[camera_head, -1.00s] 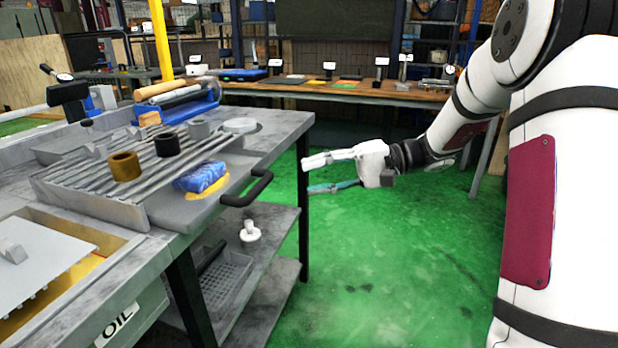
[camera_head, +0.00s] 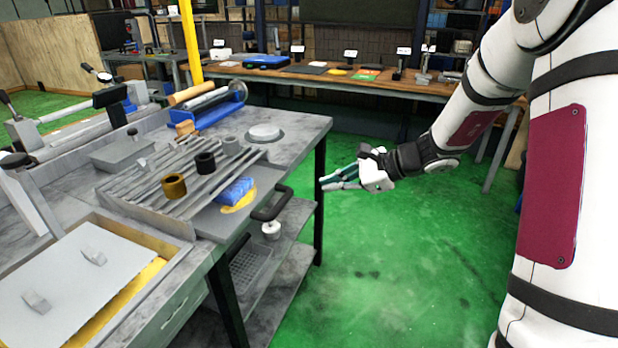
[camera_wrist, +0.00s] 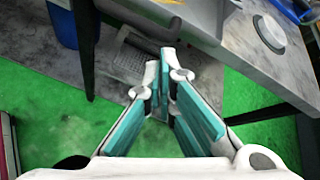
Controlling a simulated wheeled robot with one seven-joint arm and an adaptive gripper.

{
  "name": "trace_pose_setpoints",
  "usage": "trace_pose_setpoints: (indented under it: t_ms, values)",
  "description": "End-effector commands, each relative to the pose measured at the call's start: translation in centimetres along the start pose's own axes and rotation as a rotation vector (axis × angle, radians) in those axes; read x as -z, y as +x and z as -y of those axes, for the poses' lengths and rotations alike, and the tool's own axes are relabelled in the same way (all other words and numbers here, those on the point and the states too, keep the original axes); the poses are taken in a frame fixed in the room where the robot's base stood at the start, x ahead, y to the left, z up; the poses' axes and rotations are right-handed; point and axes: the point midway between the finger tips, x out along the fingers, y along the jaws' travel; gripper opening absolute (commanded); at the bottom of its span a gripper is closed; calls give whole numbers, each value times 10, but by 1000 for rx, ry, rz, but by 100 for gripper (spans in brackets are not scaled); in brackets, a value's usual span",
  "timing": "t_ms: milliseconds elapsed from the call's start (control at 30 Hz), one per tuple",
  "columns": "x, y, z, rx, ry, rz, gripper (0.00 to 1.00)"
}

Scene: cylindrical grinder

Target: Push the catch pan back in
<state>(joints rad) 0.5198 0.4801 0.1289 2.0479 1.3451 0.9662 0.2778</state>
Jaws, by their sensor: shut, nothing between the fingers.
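The catch pan (camera_head: 212,222) is a flat grey tray at the bench's front edge, in front of a ribbed grey rack. A black bar handle (camera_head: 272,206) sticks out from its front side. A blue sponge on a yellow cloth (camera_head: 236,193) lies on the pan. My gripper (camera_head: 330,182) is in the air to the right of the handle, apart from it, with its fingers together and empty. In the wrist view my gripper's teal-padded fingers (camera_wrist: 165,62) meet ahead, and the dark handle (camera_wrist: 140,13) shows at the top edge.
The bench leg (camera_head: 320,190) stands close behind my gripper. A lower shelf (camera_head: 285,262) holds a grey basket (camera_head: 250,262) and a white knob-like part (camera_head: 271,230). Green floor to the right is clear.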

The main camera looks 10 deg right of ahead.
Motion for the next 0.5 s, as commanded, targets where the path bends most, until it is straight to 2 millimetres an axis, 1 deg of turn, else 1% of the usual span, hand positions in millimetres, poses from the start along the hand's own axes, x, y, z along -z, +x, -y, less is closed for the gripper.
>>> trace_pose_setpoints:
  t_ms: [33,233,333,500]
  values:
    - [-9,-12,-4,7,83,-38,0]
    - [-10,-35,-17,62,400,-175,0]
    - [-9,-43,-22,88,505,-219,0]
    - [-6,-47,-26,110,585,-252,0]
